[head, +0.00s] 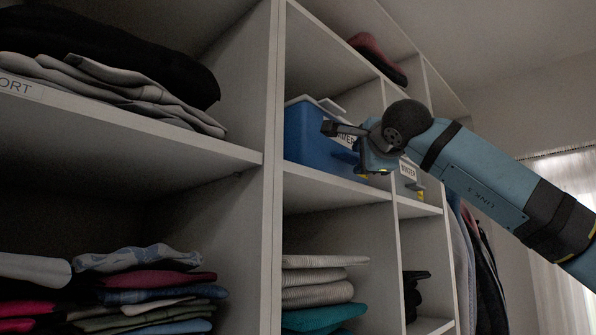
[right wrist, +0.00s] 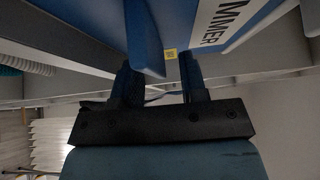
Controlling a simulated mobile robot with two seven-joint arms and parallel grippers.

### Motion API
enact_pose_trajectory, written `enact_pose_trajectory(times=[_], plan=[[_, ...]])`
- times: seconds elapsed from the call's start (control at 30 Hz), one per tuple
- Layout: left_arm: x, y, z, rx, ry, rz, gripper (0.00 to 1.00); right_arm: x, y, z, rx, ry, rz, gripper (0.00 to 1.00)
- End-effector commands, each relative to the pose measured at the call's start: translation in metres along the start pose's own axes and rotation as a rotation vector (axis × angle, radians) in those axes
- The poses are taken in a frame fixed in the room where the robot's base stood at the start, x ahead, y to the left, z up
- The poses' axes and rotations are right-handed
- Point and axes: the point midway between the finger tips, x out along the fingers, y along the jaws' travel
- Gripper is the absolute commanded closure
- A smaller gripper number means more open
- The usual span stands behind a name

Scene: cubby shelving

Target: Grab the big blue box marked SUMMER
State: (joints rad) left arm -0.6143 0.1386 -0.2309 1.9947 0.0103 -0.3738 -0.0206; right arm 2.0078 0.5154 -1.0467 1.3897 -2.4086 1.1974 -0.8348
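The big blue box (head: 308,140) stands in the upper middle cubby, with a pale lid or rim. Its white label is partly hidden by my right gripper in the head view; in the right wrist view the label (right wrist: 222,22) reads "MMER". My right gripper (head: 345,131) is in front of the right part of the box. In the right wrist view its two dark fingers (right wrist: 161,82) are apart, with the blue box close beyond them. I cannot tell whether they touch it. My left gripper is not in view.
A box labelled WINTER (head: 408,172) sits in the cubby to the right, partly behind my right arm. White uprights and shelf edges (head: 340,183) frame the box closely. Folded clothes (head: 320,285) fill cubbies below, and hanging clothes are at the right.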

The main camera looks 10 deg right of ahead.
Motion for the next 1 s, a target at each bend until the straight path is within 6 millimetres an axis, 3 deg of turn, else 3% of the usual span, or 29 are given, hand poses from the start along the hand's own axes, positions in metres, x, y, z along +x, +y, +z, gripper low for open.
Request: enact_pose_trajectory(times=[0.27, 0.43, 0.83, 1.0], plan=[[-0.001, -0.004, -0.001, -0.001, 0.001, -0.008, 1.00, 0.007, 0.001, 0.000, -0.001, 0.000, -0.001, 0.61], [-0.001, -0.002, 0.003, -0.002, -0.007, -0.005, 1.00, 0.007, 0.001, 0.000, -0.001, 0.000, -0.001, 1.00], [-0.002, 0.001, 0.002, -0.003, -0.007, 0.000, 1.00, 0.006, -0.001, -0.001, 0.001, 0.000, -0.003, 1.00], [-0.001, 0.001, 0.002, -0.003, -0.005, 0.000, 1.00, 0.006, -0.012, -0.001, 0.002, 0.000, -0.004, 1.00]])
